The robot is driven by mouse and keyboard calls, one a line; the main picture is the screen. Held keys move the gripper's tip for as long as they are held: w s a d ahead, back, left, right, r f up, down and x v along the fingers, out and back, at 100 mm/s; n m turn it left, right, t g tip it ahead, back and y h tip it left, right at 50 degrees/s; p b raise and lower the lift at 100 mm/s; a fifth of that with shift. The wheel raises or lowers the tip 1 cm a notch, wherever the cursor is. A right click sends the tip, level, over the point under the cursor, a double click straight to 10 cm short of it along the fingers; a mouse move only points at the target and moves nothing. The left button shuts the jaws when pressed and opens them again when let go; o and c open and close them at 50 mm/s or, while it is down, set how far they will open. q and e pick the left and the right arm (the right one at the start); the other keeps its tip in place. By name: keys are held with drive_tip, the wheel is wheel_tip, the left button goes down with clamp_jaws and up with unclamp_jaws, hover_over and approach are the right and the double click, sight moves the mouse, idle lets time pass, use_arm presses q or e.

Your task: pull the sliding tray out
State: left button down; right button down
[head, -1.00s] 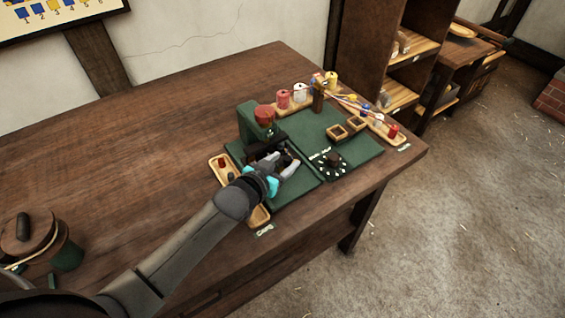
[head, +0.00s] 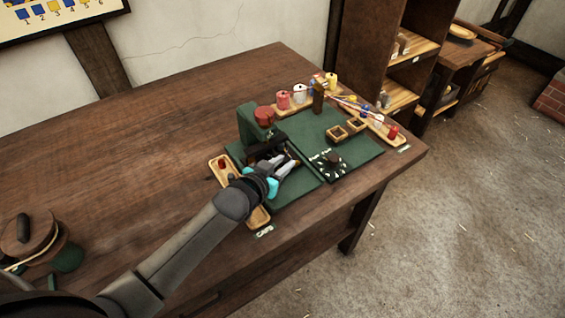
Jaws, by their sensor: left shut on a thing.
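A green press (head: 247,124) with a red knob (head: 264,115) on top stands on a green mat near the table's front edge. The sliding tray, a dark piece (head: 264,150) low in the press, is partly hidden by my left gripper (head: 292,163). My left gripper reaches in from the left, low over the mat at the press's front. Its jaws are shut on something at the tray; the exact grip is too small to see. My right gripper is not in view.
A wooden caps tray (head: 221,169) lies beside the press, partly behind my arm. A lidded pot (head: 28,235) is at lower left.

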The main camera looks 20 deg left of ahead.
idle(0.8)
